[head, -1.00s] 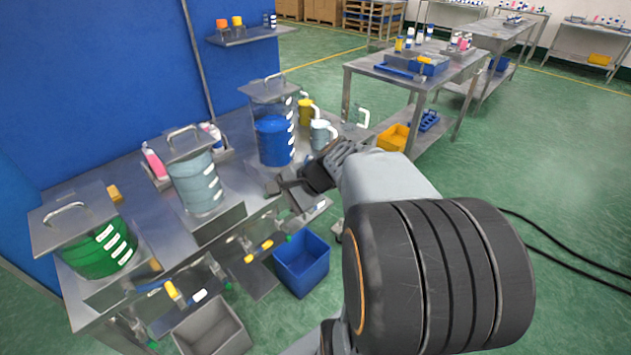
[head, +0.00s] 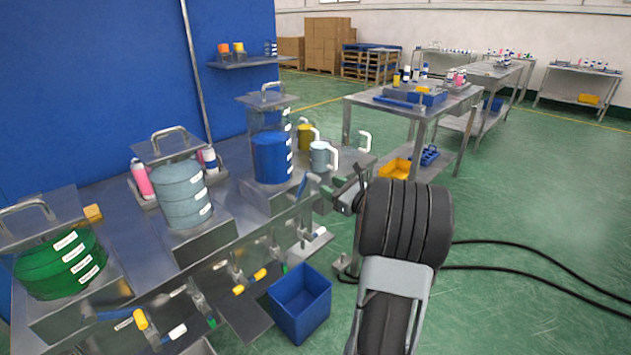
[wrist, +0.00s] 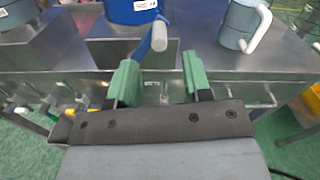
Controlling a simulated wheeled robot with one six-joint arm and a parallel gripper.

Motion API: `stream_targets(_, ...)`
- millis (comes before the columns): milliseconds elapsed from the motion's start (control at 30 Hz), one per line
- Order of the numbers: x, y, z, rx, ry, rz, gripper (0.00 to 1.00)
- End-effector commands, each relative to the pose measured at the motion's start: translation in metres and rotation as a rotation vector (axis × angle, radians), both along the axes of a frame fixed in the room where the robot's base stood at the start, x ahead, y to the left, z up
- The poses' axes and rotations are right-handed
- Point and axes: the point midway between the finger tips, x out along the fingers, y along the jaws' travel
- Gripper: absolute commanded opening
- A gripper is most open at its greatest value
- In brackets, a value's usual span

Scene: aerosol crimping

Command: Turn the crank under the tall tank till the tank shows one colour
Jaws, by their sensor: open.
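The tall tank (head: 272,157) stands on a steel stand on the bench. It shows blue below and a clear part above, with white labels down its side. In the wrist view only its blue base (wrist: 132,10) shows. The crank's blue arm (wrist: 147,44) ends in a pale grip (wrist: 159,36), in front of the stand. My gripper (wrist: 162,62) has green fingers, spread and empty. The crank grip is just past the fingertips, roughly between them in the picture; I see no contact. In the head view my gripper (head: 345,193) is at the bench front, partly hidden by my arm.
A pale grey tank (head: 180,190) and a green tank (head: 62,262) stand to the left. Yellow and grey jugs (head: 322,157) stand right of the tall tank. A blue bin (head: 300,303) is on the floor. Taps and small handles (head: 250,280) line the bench front.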

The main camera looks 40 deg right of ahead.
Motion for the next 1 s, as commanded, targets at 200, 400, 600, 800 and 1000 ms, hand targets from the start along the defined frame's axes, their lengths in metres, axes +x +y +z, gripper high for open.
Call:
stream_targets(200,0.037,0.008,-0.001,0.0,0.001,0.003,0.45)
stream_targets(400,0.058,0.011,-0.001,0.0,0.001,0.002,0.45)
stream_targets(600,0.066,0.013,0.0,-0.001,0.001,0.002,0.45)
stream_targets(800,0.066,0.013,0.0,-0.001,0.001,0.001,0.45)
stream_targets(1000,0.066,0.013,0.0,-0.001,0.001,0.001,0.34)
